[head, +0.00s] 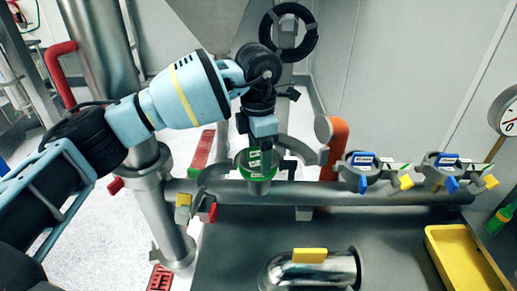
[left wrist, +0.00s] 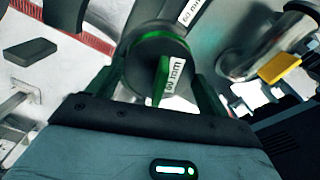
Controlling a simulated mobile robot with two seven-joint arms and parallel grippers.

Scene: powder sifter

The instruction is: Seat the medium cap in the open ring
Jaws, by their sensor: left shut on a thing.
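The medium cap is a dark round disc (left wrist: 165,52) with a green rim, an upright green handle and a white "60 mm" label in the left wrist view. In the head view the green cap (head: 251,172) shows below my left gripper (head: 266,150). The gripper points down and is shut on the cap. The open ring (head: 212,178) is a grey hinged clamp on the horizontal pipe, its halves spread to either side of the cap. The cap is at the mouth of a short steel stub (head: 259,188); whether it touches or sits flush is unclear. My right gripper is out of view.
Two clamped ports with blue handles (head: 362,158) (head: 447,160) stand along the pipe at right. A yellow tray (head: 467,262) is at lower right. An orange-red pipe (head: 335,148) rises beside the ring.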

